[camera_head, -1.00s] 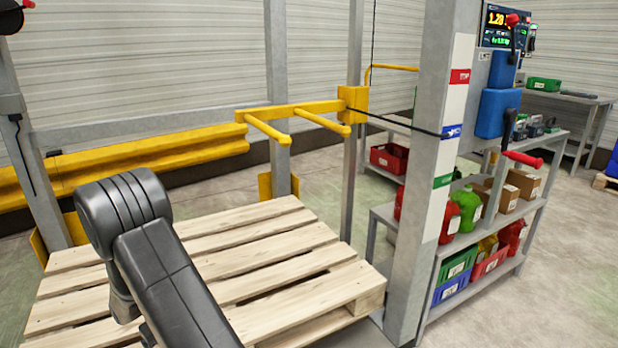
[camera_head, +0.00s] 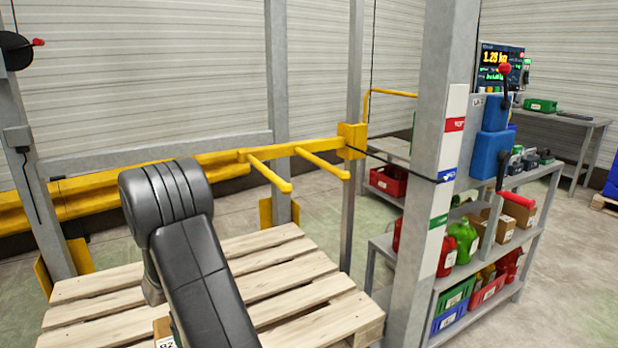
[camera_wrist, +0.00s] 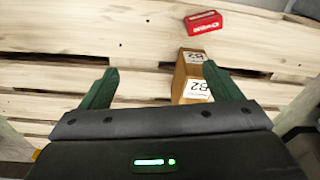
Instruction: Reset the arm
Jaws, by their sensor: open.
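My gripper (camera_wrist: 157,85) shows in the wrist view with its two green fingers spread apart. It is open and holds nothing. Below it lies the wooden pallet (camera_wrist: 60,35). A brown box labelled B2 (camera_wrist: 190,72) is on the pallet, partly behind the right finger. The pallet also shows in the head view (camera_head: 300,290), with a corner of the brown box (camera_head: 162,328) beside my arm.
A small red box (camera_wrist: 203,22) lies on the pallet past the brown box. Yellow fork-like bars (camera_head: 285,160) stand behind the pallet. A grey post (camera_head: 430,190) and a shelf with bottles and bins (camera_head: 490,250) are on the right.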

